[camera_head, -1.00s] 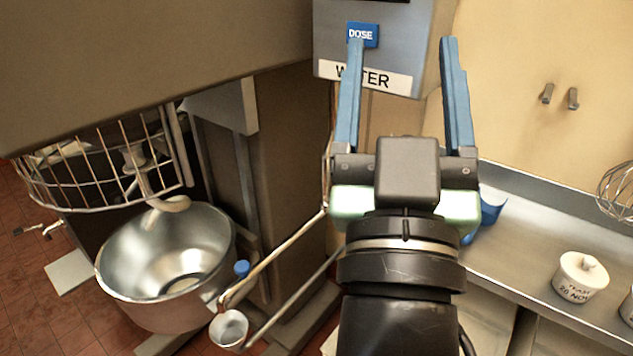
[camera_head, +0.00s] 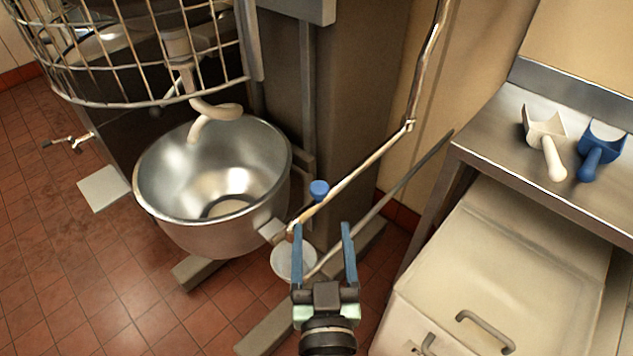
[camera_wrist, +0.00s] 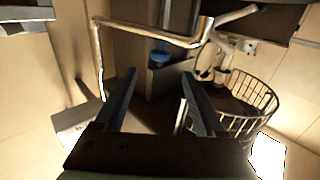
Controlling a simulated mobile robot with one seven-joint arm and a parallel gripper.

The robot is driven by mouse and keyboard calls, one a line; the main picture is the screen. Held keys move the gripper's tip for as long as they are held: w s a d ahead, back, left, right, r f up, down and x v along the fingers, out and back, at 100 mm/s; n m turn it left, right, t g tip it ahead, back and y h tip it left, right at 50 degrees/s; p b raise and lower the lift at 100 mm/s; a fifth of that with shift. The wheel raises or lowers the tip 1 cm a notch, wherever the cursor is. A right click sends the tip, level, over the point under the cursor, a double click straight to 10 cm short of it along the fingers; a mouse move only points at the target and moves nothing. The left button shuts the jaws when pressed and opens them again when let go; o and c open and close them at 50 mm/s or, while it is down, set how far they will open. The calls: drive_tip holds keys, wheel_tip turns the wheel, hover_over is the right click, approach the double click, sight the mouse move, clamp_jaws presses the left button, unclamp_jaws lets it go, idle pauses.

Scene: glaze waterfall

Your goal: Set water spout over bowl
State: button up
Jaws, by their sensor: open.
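The water spout (camera_head: 360,170) is a thin bent metal pipe that drops beside the column and slopes down left. Its lower end is just right of the bowl's rim, not over the bowl's opening. The steel mixer bowl (camera_head: 165,222) stands at left under the dough hook (camera_head: 215,112). My gripper (camera_head: 321,228) is open near the spout's lower end. Its left finger overlaps the pipe's end in the picture; I cannot tell whether they touch. In the wrist view the pipe (camera_wrist: 150,37) crosses beyond the open fingers (camera_wrist: 157,78).
A small white bucket (camera_head: 284,262) hangs or stands below the spout's end. A blue knob (camera_head: 319,189) is behind the pipe. The wire guard (camera_head: 150,85) is above the bowl. At right are a steel counter (camera_head: 490,130) with two scoops and a lidded bin (camera_head: 500,265).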

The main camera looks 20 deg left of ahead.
sight(320, 196)
drive_tip(key=p+x, duration=0.2)
drive_tip(key=x, duration=0.8)
drive_tip(key=shift+a, duration=0.1)
drive_tip(key=shift+c, duration=0.4)
clamp_jaws()
idle(0.8)
